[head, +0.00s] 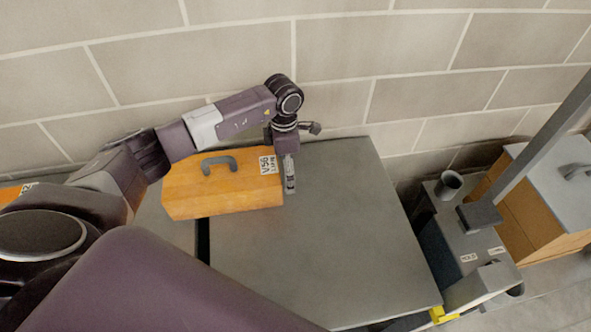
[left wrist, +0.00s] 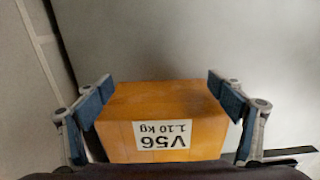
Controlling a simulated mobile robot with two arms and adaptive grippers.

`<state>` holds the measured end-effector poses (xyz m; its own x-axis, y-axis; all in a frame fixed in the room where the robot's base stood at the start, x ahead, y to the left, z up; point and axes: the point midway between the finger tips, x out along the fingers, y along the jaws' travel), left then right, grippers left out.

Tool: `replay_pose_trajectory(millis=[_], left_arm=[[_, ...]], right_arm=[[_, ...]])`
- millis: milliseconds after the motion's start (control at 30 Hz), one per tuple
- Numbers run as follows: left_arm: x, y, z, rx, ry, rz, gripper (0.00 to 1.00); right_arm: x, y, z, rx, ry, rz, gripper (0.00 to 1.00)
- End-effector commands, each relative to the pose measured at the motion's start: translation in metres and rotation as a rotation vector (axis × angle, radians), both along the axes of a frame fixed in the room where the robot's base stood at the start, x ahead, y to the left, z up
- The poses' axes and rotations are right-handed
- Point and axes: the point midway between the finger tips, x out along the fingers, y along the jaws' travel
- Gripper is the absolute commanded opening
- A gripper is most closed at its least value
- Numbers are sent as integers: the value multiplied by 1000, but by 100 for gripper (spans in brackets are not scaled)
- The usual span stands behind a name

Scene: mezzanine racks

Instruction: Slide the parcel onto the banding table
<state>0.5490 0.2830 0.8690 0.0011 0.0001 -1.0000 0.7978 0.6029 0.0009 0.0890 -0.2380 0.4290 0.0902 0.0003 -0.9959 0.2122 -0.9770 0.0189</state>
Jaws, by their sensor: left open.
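The parcel (head: 222,188) is an orange box with a grey handle on top and a white V56 label at its right end. It lies across the dark gap, partly on the left grey surface (head: 178,228) and partly on the wide grey tabletop (head: 320,240), which I take as the banding table. My left gripper (head: 289,180) is at the parcel's right end. In the left wrist view, the open left gripper (left wrist: 160,83) has one finger on each side of the parcel (left wrist: 150,107); contact is unclear. My right gripper is not in view.
A block wall (head: 340,90) runs behind the tables. Right of the tabletop stand a grey machine with a round cup (head: 448,185), a slanted post (head: 535,140) and a grey-topped orange box (head: 555,165). The tabletop right of the parcel is clear.

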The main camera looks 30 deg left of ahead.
Motion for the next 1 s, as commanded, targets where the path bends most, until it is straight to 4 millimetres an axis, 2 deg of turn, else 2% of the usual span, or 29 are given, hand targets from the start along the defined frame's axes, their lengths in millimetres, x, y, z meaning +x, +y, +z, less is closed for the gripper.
replay_pose_trajectory(millis=[1000], left_arm=[[-32,42,0,2,4,1,87]], right_arm=[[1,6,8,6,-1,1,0]])
